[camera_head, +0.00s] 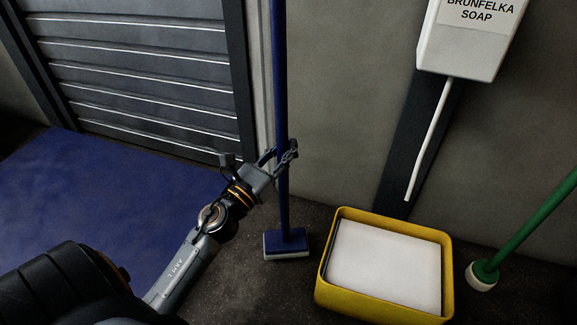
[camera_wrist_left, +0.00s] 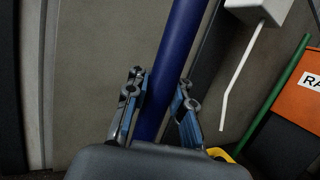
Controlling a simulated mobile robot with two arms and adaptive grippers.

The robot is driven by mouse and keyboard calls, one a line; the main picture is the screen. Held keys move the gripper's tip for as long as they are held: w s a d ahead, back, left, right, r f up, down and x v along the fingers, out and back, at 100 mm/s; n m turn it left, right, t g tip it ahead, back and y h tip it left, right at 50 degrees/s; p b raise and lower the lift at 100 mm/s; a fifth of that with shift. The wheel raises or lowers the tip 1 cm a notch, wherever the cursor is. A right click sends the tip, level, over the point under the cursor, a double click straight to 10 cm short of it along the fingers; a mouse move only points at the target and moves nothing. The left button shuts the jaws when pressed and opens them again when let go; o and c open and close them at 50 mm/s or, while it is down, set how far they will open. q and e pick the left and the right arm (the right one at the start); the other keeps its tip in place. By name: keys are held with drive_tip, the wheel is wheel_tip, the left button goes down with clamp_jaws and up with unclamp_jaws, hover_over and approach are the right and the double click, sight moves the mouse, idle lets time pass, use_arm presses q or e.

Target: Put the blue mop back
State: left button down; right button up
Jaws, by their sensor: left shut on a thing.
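The blue mop (camera_head: 281,120) stands nearly upright in the head view, by the wall just right of the shutter. Its flat blue head with a pale underside is low, at or near the floor; I cannot tell whether it touches. My left gripper (camera_head: 284,153) is shut on the mop's handle, above the head. In the left wrist view the blue handle (camera_wrist_left: 178,60) runs up between the two fingers of the left gripper (camera_wrist_left: 158,100). My right gripper is not in view.
A yellow bin (camera_head: 330,283) with white content stands right of the mop. A white soap dispenser (camera_head: 462,45) with a thin spout hangs above it. A green-handled tool (camera_head: 535,225) leans at the right. A blue mat (camera_head: 120,215) lies left. An orange sign (camera_wrist_left: 298,95) shows in the wrist view.

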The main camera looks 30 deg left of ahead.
use_arm(q)
drive_tip(key=f+b, duration=0.3)
drive_tip(key=shift+w+f, duration=0.3)
drive_tip(key=shift+w, duration=0.1)
drive_tip(key=shift+b, duration=0.3)
drive_tip(key=c, duration=1.7)
unclamp_jaws()
drive_tip(key=shift+f, duration=0.2)
drive_tip(key=o, duration=0.5)
drive_tip(key=shift+o, duration=0.2)
drive_tip(key=shift+r, duration=0.15)
